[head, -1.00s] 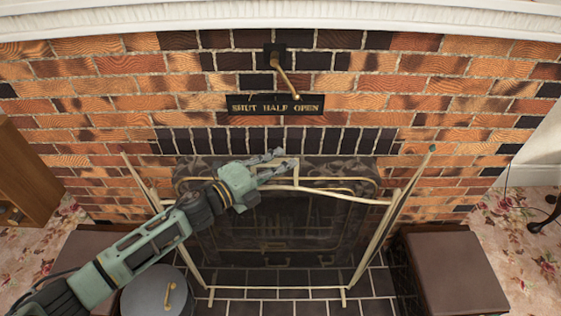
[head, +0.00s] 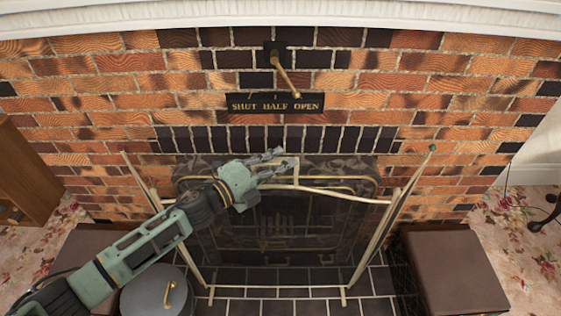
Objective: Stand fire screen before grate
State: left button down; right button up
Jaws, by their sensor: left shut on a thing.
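The fire screen (head: 275,262) stands upright on the dark tiled hearth, a pale brass frame with dark see-through mesh. Its two side wings angle outward, the right wing (head: 392,229) ending in a point at the top. The grate (head: 290,222) shows dimly behind the mesh in the fireplace opening. My left gripper (head: 284,166) is at the top middle of the screen, shut on its handle, which is partly hidden by the fingers. My right gripper is not in view.
A grey lidded bin (head: 150,295) with a brass handle stands at the lower left. A brown box seat (head: 455,272) stands at the right of the hearth. A brass lever (head: 287,75) juts from the brick wall above a SHUT HALF OPEN plate (head: 275,104).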

pick_arm(q)
jog(key=shift+f+b, duration=0.35)
jog(key=shift+b, duration=0.2)
dwell(0.6)
jog(key=shift+f, duration=0.25)
jog(key=shift+f+b, duration=0.6)
jog(key=shift+b, duration=0.05)
dwell(0.6)
dwell(0.4)
dwell(0.5)
jog(key=c, duration=1.8)
grip_release()
jog(key=shift+s, duration=0.1)
jog(key=v, duration=0.8)
jog(key=shift+f, duration=0.1)
